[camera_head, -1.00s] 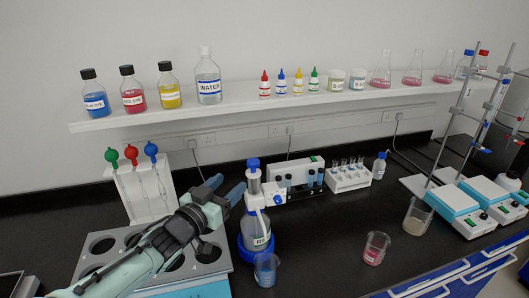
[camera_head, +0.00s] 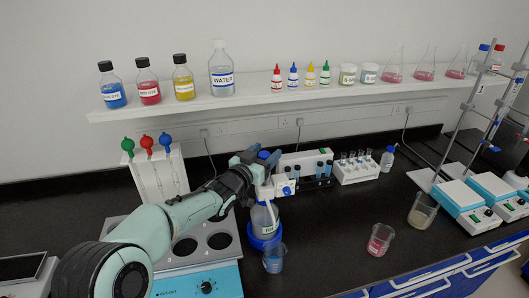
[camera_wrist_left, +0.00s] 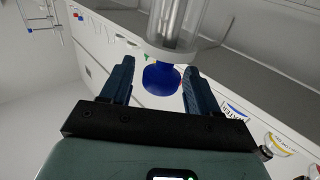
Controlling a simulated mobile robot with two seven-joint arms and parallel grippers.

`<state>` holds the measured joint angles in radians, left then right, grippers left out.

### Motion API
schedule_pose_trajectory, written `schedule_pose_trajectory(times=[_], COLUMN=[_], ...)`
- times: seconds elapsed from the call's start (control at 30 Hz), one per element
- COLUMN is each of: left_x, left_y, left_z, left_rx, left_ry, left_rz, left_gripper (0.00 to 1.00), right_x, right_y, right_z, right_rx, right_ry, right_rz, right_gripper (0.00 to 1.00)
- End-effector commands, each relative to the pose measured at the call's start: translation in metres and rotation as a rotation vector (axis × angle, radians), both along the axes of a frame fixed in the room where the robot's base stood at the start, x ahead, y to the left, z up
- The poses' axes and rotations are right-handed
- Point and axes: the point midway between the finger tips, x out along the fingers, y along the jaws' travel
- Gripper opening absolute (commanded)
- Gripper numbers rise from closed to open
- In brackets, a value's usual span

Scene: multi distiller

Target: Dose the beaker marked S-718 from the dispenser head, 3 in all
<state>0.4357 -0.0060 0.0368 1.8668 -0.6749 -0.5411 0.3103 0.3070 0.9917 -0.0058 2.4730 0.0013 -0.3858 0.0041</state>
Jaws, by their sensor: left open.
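The dispenser head (camera_head: 279,187) is white, on a bottle (camera_head: 262,218) in a blue base (camera_head: 265,240). Its blue top knob (camera_head: 263,154) also shows in the wrist view (camera_wrist_left: 161,78). My left gripper (camera_head: 266,161) is open at the top of the dispenser, its fingers on either side of the knob with gaps visible in the wrist view. A beaker with blue liquid (camera_head: 274,259) stands just in front of the bottle. A beaker with pink liquid (camera_head: 380,241) and one with cloudy contents (camera_head: 422,211) stand to the right. I cannot read S-718 on any beaker. My right gripper is out of view.
A rack of small tubes (camera_head: 355,171) and a white unit with blue-capped vials (camera_head: 306,168) stand behind the dispenser. A block with round wells (camera_head: 218,241) lies under my left arm. A shelf (camera_head: 300,94) runs above. The bench between beakers is clear.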

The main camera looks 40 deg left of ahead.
Motion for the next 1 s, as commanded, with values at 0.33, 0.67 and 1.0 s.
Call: schedule_pose_trajectory(times=[0.33, 0.67, 1.0], left_x=[0.0, 0.0, 0.0], left_y=[0.0, 0.0, 0.0], left_z=[-0.001, 0.021, 0.02], left_rx=[0.0, 0.0, 0.0], left_ry=[0.001, -0.002, 0.0], left_rz=[0.0, 0.0, 0.0], left_gripper=[0.09, 0.0, 0.61], right_x=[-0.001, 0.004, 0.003], right_y=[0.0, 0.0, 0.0], right_z=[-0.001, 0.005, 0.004], right_rx=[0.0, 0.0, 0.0], right_ry=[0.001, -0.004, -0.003], right_rz=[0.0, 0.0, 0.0], right_gripper=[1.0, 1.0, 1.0])
